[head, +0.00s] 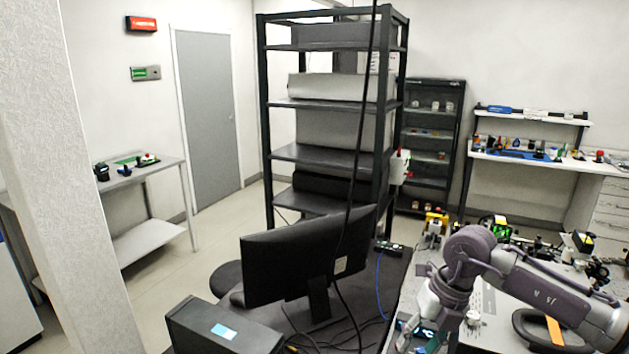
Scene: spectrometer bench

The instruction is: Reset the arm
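My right arm comes in from the lower right and bends at a grey-purple joint. My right gripper (424,335) hangs down from it, over the bench near the bottom edge of the head view. Its fingertips are small and partly cut off or lost among the bench items, so I cannot tell whether it is open or shut. I see nothing clearly held in it. My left arm and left gripper are not in view.
A black monitor (300,256) and a dark box (222,328) stand left of the gripper, with loose cables (352,325) between. Optical equipment (497,228) crowds the bench behind the arm. A black-framed shelf (325,154) rises behind the monitor. Open floor (205,262) lies left.

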